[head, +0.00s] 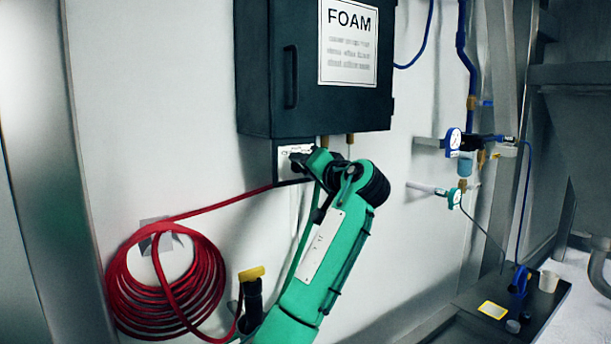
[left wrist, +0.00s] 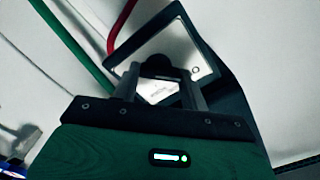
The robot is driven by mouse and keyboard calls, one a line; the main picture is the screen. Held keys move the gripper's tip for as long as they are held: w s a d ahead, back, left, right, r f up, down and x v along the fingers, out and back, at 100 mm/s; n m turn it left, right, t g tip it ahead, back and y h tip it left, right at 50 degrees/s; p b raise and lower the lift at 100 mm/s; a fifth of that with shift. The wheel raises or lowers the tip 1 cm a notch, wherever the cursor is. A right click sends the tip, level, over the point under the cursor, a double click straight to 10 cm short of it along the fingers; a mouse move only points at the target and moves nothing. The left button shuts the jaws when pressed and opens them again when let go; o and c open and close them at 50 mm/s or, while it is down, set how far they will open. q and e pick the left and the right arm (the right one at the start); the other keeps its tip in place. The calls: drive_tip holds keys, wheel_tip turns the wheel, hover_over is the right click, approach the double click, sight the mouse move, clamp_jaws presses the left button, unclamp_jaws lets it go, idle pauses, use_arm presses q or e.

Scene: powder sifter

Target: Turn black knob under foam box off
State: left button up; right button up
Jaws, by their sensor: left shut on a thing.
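The dark foam box (head: 255,70) hangs on the wall with a white FOAM sign (head: 348,42) on its front. A small dark-framed panel with a pale face (head: 288,150) sits under its lower left part. My left gripper (head: 303,160) is at this panel, its arm rising from below and partly covering it. In the left wrist view the black knob (left wrist: 156,67) is between my two fingers on the panel (left wrist: 192,48). My left gripper (left wrist: 160,82) is shut on the knob. The knob's exact angle is hard to make out. My right gripper is not in view.
A coiled red hose (head: 165,290) hangs on the wall at left and runs up to the panel. A yellow-topped fitting (head: 252,274) is left of my arm. Gauges (head: 454,139) and blue pipes are at right. The wall between is mostly clear.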

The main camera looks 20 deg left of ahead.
use_arm(q)
drive_tip(key=shift+n, duration=0.3)
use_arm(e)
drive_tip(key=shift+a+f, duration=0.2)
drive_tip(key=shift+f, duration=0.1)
use_arm(q)
drive_tip(key=o, duration=1)
drive_tip(key=b+v, duration=0.4)
drive_tip(key=v, duration=0.9)
drive_tip(key=shift+s+d, duration=0.25)
drive_tip(key=shift+d, duration=0.05)
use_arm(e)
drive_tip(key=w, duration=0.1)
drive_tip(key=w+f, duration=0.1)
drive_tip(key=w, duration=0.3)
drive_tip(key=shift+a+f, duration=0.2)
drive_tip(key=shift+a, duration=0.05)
